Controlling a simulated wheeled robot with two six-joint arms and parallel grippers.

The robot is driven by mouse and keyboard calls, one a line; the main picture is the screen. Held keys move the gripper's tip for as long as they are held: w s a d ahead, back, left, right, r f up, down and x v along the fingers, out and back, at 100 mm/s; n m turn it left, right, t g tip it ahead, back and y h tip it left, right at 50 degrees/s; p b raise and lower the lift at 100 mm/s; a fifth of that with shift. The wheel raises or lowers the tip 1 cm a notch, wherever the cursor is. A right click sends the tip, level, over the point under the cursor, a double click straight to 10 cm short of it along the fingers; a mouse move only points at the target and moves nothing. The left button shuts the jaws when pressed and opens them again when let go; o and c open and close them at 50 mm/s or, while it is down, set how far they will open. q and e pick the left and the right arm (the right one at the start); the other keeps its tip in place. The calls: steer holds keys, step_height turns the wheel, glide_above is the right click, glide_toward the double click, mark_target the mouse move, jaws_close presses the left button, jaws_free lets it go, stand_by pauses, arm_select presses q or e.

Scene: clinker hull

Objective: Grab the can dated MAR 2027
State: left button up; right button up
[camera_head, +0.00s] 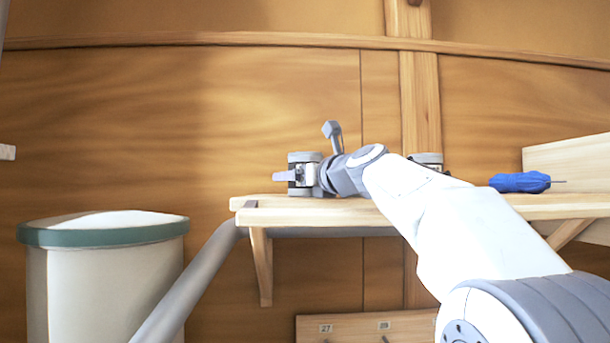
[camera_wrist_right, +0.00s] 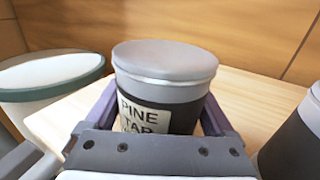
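A grey can with a dark band and a grey lid (camera_wrist_right: 165,58) stands upright on the wooden shelf (camera_head: 345,212). Its pale label (camera_wrist_right: 144,119) reads "PINE TAR"; the lower label is hidden behind my gripper, and no date is legible. My right gripper (camera_wrist_right: 160,110) has one finger on each side of this can, close against it; whether they press on it I cannot tell. In the head view the can (camera_head: 305,157) is partly hidden by my right gripper (camera_head: 297,178). A second can (camera_head: 427,158) is mostly behind my right arm; it also shows at the wrist view's right edge (camera_wrist_right: 300,140). My left gripper is out of view.
A blue-handled tool (camera_head: 520,182) lies on the shelf at the right. A large pale drum with a green rim (camera_head: 105,234) stands left of the shelf. A grey pipe (camera_head: 190,285) slopes below the shelf's left end. A board with small number tags (camera_head: 355,326) is below.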

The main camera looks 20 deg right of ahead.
steer(key=shift+r, duration=0.1)
jaws_close()
steer(key=shift+r, duration=0.1)
